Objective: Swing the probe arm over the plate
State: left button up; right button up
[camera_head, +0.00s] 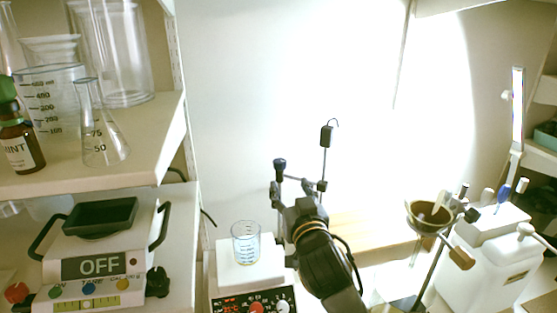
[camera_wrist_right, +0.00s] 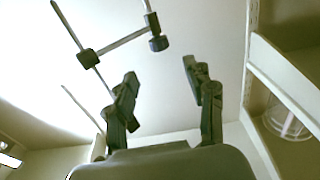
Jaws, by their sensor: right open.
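The white plate (camera_head: 271,268) of the stirrer stands at bottom centre in the head view, with a small glass beaker (camera_head: 246,246) on it. The probe arm is a thin metal rod assembly with dark clamps and a black knob (camera_head: 280,164), behind and right of the plate. A black probe piece (camera_head: 327,136) stands up at its right. In the right wrist view the rods and clamps (camera_wrist_right: 88,58) show beyond the fingers. My right gripper (camera_head: 298,196) is at the assembly; it is open and empty between its fingers (camera_wrist_right: 165,88). Contact with the rod cannot be told.
A shelf (camera_head: 140,150) with glassware and a brown bottle (camera_head: 20,145) is at the left, above a scale (camera_head: 95,265) reading OFF. At the right, a funnel (camera_head: 428,215) on a stand and a white container (camera_head: 485,265) stand close together.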

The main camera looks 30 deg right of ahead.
aim_at(281, 166)
jog(key=p+x, duration=0.1)
jog(key=x, duration=0.4)
jog(key=shift+w+d+r, duration=0.1)
jog(key=shift+w+r, duration=0.05)
jog(key=shift+r, duration=0.05)
jog(key=p+x, duration=0.1)
jog(key=x, duration=0.5)
jog(key=shift+w+f, duration=0.2)
jog(key=shift+w+d, duration=0.15)
jog(key=shift+w, duration=0.2)
pick_arm(q)
notch_tip(281, 166, up, 2)
jog(key=shift+a+r, duration=0.15)
jog(key=shift+s, duration=0.1)
pick_arm(e)
jog(key=shift+c, duration=0.2)
pick_arm(q)
jog(key=shift+s, duration=0.15)
pick_arm(e)
grip_shut()
